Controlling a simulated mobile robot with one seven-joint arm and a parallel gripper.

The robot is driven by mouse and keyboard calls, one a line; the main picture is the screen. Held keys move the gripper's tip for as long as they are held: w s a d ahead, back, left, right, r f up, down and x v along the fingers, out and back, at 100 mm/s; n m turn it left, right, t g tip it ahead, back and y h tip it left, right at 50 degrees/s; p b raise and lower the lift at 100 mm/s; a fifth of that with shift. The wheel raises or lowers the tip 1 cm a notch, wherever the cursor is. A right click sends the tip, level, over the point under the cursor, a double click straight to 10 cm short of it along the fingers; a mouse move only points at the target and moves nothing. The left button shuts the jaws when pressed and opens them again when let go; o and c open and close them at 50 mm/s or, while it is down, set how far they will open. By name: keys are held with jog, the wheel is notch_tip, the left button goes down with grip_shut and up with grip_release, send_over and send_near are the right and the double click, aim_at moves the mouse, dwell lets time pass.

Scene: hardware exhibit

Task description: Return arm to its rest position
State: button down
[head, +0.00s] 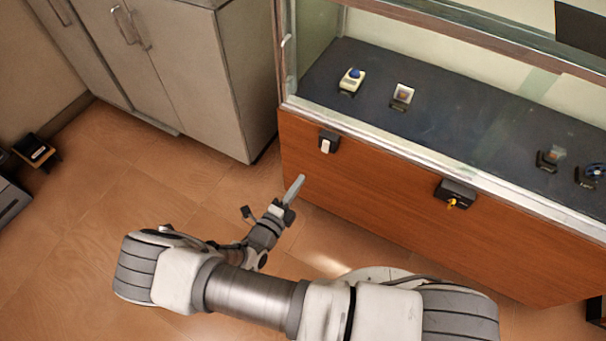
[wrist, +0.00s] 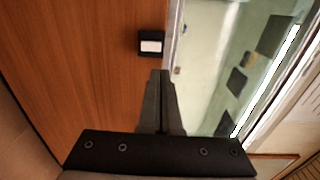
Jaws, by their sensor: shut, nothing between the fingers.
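My arm reaches across the lower part of the head view. My gripper (head: 298,183) is in front of the wooden face of the display case (head: 365,205), left of its middle and above the floor. In the wrist view my gripper (wrist: 161,74) shows its two fingers together with nothing between them. The fingertips appear apart from a small black box with a white switch (head: 325,144) on the case front. That box also shows in the wrist view (wrist: 151,45), just beyond the fingertips.
A black lock box with a yellow key-like part (head: 453,194) sits on the case front. Several small devices, including one with a blue button (head: 351,80), stand inside. A grey cabinet (head: 195,70) stands at left.

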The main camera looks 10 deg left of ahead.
dwell(0.6)
jog(key=s+d+r+m+g+h, duration=0.1)
jog(key=d+r+m+g, duration=0.7)
jog(key=r+m, duration=0.55)
jog(key=s+d+r+m+g+h, duration=0.1)
jog(key=d+r+m+g, duration=0.85)
jog(key=m, duration=0.75)
jog(key=s+d+r+m+t+y, duration=0.2)
jog(key=s+r+m+t+y, duration=0.15)
jog(key=s+r+m, duration=0.4)
jog(key=s+d+r+m+t+y, duration=0.3)
jog(key=s+r+m+y, duration=0.2)
jog(key=r+m, duration=0.6)
notch_tip(320, 180, up, 14)
jog(key=m+p, duration=0.1)
jog(key=p, duration=1.2)
jog(key=shift+a+f, duration=0.15)
jog(key=shift+h, duration=0.25)
